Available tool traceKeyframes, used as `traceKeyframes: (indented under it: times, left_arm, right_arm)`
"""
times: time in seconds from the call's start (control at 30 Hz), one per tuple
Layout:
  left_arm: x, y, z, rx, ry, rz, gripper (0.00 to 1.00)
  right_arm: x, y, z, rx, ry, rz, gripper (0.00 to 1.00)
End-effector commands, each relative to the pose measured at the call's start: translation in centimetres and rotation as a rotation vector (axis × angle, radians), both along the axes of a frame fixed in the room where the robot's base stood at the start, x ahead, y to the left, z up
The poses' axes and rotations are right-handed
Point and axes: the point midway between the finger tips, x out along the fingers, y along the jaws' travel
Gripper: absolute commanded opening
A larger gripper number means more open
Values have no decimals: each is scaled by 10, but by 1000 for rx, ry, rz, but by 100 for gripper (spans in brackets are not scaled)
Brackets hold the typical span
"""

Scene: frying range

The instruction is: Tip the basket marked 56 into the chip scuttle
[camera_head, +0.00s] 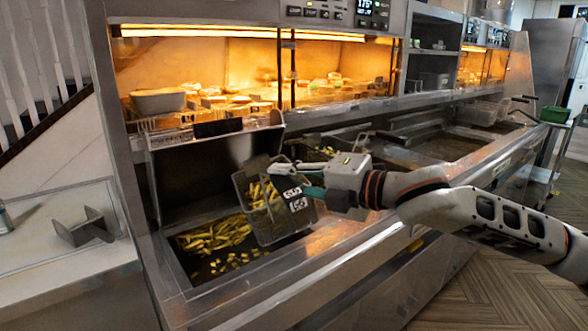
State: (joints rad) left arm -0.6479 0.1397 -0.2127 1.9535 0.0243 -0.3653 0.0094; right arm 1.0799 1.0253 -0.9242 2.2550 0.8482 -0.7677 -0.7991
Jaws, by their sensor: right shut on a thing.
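The wire basket (243,187) hangs over the chip scuttle (183,283), tilted with its open side toward the left. Its dark tag with white figures (298,204) looks like 56, but the print is small. Some yellow chips (262,192) are inside the basket. More chips (215,236) lie spread on the scuttle's dark floor, some in a loose patch below the basket. My right gripper (296,180) is shut on the basket at its handle side; the fingers partly hide the grip. My left gripper is out of view.
A second basket with chips (325,153) sits behind my right gripper. Fryer wells (445,147) run along the range to the right. A lit warming shelf with food (235,98) is above. A grey metal bracket (85,230) lies on the left counter.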

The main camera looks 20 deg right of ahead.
Motion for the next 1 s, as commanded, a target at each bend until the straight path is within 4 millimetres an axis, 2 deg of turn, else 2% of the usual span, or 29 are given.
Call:
traceKeyframes:
  times: [0.03,0.33,0.5,0.63,0.93,1.0]
  left_arm:
    - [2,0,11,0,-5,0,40]
    - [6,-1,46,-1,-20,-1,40]
    - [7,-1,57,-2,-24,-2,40]
    - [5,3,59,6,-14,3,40]
    - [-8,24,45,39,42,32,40]
    - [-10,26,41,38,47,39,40]
  right_arm:
    - [-1,4,8,-20,-6,3,0]
    - [-1,23,15,-170,-11,3,0]
    - [-2,41,6,-283,-14,4,0]
    - [-2,54,1,-371,-18,3,0]
    - [-3,84,-11,-572,-25,2,0]
    - [-3,89,-19,-607,-24,1,0]
